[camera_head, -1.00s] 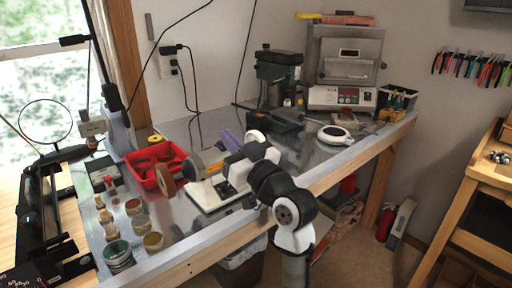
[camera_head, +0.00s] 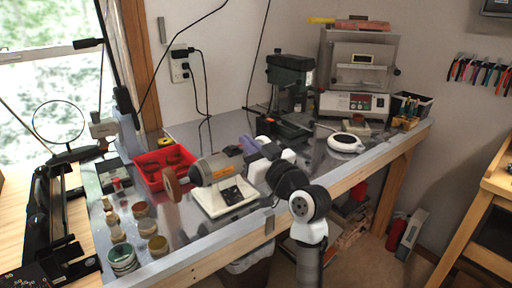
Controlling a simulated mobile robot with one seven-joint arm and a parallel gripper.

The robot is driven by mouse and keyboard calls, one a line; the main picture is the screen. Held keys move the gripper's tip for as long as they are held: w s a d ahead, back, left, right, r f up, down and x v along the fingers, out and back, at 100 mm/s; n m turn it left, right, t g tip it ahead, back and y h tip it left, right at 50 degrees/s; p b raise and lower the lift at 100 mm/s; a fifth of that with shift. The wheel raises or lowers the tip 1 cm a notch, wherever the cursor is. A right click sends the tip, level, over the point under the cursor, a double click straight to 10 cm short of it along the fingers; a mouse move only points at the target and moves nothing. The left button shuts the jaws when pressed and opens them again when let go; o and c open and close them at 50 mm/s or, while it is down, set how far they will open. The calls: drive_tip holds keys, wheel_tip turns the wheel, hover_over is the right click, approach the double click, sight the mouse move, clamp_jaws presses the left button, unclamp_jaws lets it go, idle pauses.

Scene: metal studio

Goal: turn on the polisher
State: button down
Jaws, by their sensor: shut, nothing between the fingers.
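The polisher (camera_head: 213,170) stands on the metal-topped bench, with a grey motor body, a white base and a brown buffing wheel (camera_head: 172,185) on its left end. A dark switch panel (camera_head: 231,194) shows on the front of the base. Nothing visibly shows whether it is running. My gripper (camera_head: 250,172) is just right of the polisher's body, close to its right end; I cannot tell whether it touches. It is shut with nothing in it, and its fingertips are hard to make out. My arm hides the bench behind it.
A red tray (camera_head: 162,167) lies behind the wheel. Several jars (camera_head: 121,256) stand at the front left. A green drill press (camera_head: 289,78), a small kiln (camera_head: 357,75) and a round white device (camera_head: 347,142) stand to the right. The bench's front edge (camera_head: 190,265) runs below the polisher.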

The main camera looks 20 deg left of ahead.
sight(232, 147)
drive_tip(key=w+a, duration=0.1)
drive_tip(key=w+a+f+p, duration=0.1)
drive_tip(key=a+p, duration=0.1)
drive_tip(key=shift+w+a+f, duration=0.25)
drive_tip(key=shift+w+f, duration=0.05)
drive_tip(key=shift+w, duration=0.1)
drive_tip(key=shift+s+f, duration=0.1)
drive_tip(key=shift+f, duration=0.55)
